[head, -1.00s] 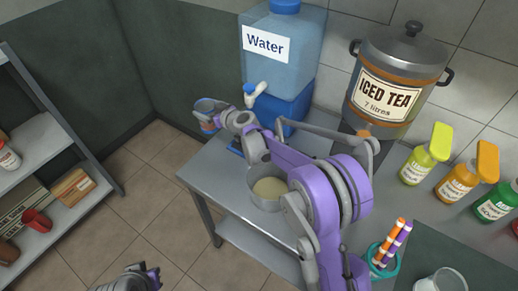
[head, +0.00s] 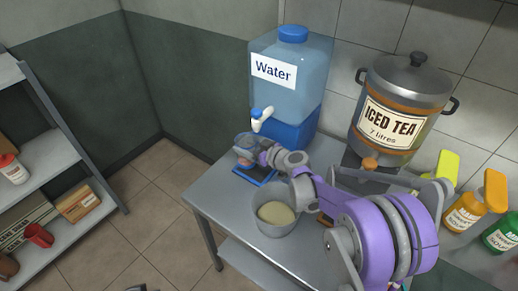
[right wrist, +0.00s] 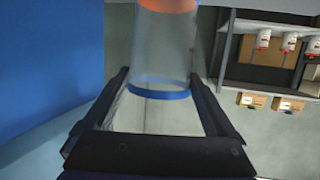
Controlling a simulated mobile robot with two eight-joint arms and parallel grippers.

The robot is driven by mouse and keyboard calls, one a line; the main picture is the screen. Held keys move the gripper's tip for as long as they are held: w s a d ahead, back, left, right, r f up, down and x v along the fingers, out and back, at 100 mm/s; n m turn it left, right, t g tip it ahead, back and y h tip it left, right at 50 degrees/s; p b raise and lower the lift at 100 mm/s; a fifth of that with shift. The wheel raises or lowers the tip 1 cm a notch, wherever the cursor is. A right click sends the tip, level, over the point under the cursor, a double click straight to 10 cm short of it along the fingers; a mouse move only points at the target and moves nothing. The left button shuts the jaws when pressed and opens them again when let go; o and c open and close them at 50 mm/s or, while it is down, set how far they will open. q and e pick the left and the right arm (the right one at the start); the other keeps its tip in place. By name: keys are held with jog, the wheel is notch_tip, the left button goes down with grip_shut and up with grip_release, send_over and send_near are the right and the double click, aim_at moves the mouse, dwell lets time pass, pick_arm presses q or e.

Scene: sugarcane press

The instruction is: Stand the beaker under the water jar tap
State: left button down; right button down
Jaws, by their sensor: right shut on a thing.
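The water jar (head: 292,75) is a clear blue container with a "Water" label on a blue base. Its white tap (head: 262,118) with a blue knob points out at the front left. My right gripper (head: 262,150) is shut on the clear beaker (head: 245,141), just below and left of the tap in the head view. The beaker also fills the upper middle of the right wrist view (right wrist: 165,50), between the fingers, with a blue band and an orange end. A blue tray (head: 262,182) lies below it; the gap between them is unclear. Only a sliver of my left arm shows.
A metal pot (head: 276,222) with pale contents stands on the steel table (head: 215,195) near my right arm. The iced tea urn (head: 400,105) and bottles (head: 465,217) stand to the right. A shelf (head: 45,150) is at the left, across open floor.

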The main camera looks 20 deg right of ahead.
aim_at(255, 147)
jog(key=s+d, duration=0.2)
jog(key=shift+s+d+f, duration=0.3)
jog(key=shift+d+f, duration=0.05)
jog(key=shift+d, duration=0.05)
jog(key=shift+f, duration=0.1)
grip_release()
jog(key=shift+s+d+r, duration=0.2)
jog(key=shift+s+r, duration=0.05)
jog(key=shift+s, duration=0.05)
jog(key=v, duration=1.1)
jog(key=shift+s, duration=0.15)
